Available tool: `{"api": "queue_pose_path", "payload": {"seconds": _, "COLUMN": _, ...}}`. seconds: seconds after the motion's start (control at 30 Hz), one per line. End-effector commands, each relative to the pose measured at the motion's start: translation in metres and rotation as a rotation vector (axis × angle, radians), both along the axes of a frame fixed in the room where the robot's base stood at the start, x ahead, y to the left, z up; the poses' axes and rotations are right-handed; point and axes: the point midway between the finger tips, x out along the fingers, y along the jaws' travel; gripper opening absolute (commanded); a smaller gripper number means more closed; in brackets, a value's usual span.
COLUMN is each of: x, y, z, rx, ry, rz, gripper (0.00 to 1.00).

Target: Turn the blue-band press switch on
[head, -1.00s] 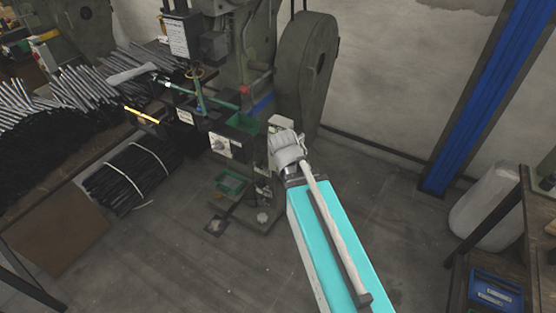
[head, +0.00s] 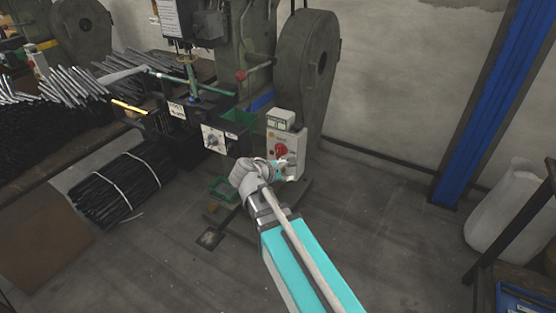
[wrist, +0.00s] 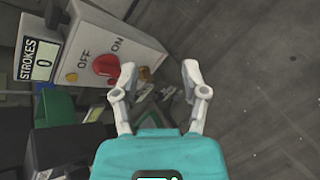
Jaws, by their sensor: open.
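The press (head: 240,40) with a blue band (head: 262,101) stands at the centre in the head view. Its pale switch box (head: 296,146) carries a red rotary knob (head: 281,151). In the wrist view the switch box (wrist: 140,50) is tilted, with OFF and ON printed beside the red knob (wrist: 106,66). My gripper (wrist: 159,70) is open and empty, with its left finger close to the knob in the picture and its right finger over floor. I cannot tell whether it touches the box. In the head view my gripper (head: 288,170) is just below the knob, partly hidden by my wrist.
A stroke counter (wrist: 42,58) reading 0 adjoins the switch box. Bundled dark rods (head: 120,185) lie at left.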

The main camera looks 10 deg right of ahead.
Motion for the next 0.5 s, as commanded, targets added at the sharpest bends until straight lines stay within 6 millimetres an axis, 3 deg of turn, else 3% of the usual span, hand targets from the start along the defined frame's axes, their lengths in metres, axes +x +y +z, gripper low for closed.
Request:
{"api": "queue_pose_path", "payload": {"seconds": 0.03, "x": 0.006, "y": 0.005, "z": -0.013, "rx": -0.053, "ry": 0.012, "rz": 0.038, "gripper": 0.57}}
{"api": "queue_pose_path", "payload": {"seconds": 0.5, "x": 0.044, "y": 0.057, "z": -0.032, "rx": -0.601, "ry": 0.146, "rz": 0.330, "gripper": 0.57}}
